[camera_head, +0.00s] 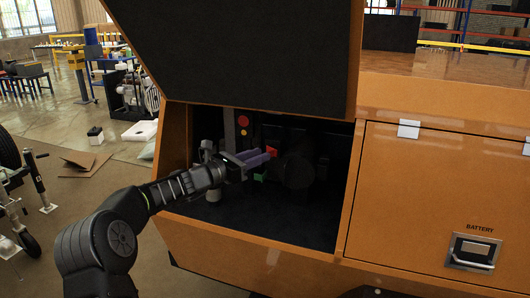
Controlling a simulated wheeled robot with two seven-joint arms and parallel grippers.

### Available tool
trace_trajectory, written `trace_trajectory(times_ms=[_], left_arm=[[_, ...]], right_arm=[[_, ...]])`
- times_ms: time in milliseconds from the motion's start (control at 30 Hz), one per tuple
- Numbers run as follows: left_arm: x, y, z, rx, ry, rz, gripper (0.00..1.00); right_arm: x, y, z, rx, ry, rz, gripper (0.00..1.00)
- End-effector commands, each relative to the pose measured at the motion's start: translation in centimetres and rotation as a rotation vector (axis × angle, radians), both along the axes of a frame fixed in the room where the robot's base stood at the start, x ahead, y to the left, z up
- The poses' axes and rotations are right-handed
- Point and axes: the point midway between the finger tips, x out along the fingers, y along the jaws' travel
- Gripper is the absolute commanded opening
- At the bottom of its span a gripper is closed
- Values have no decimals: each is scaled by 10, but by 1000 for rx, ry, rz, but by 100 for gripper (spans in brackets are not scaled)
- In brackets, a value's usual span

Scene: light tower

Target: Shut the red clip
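A small red piece (272,149), which looks like the red clip, shows inside the open compartment of the orange cabinet, next to a dark round part. It is too small and dark to tell whether it is open or shut. My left gripper (262,157) reaches into the compartment from the left. Its purple-grey fingers point right, with their tips just below and left of the red piece. The fingers look close together, but I cannot tell whether they are shut or touching the clip. My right gripper is not in view.
The raised black-lined lid (235,50) hangs above the opening. A green piece (259,177) sits below the fingers. A red button (243,121) and a yellow one (244,132) are above my gripper. The closed battery door (420,190) is at the right. The compartment floor looks clear.

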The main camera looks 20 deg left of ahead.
Motion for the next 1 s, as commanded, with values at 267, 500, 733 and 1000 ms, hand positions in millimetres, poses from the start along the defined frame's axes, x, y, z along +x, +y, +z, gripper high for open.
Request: trace_trajectory(times_ms=[267,500,733,1000], left_arm=[[27,-13,1,1,0,1,27],[27,-13,0,1,0,1,27],[27,-13,0,1,0,1,11],[27,-13,0,1,0,1,0]], right_arm=[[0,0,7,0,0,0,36],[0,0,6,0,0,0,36],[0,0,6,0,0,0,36],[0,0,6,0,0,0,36]])
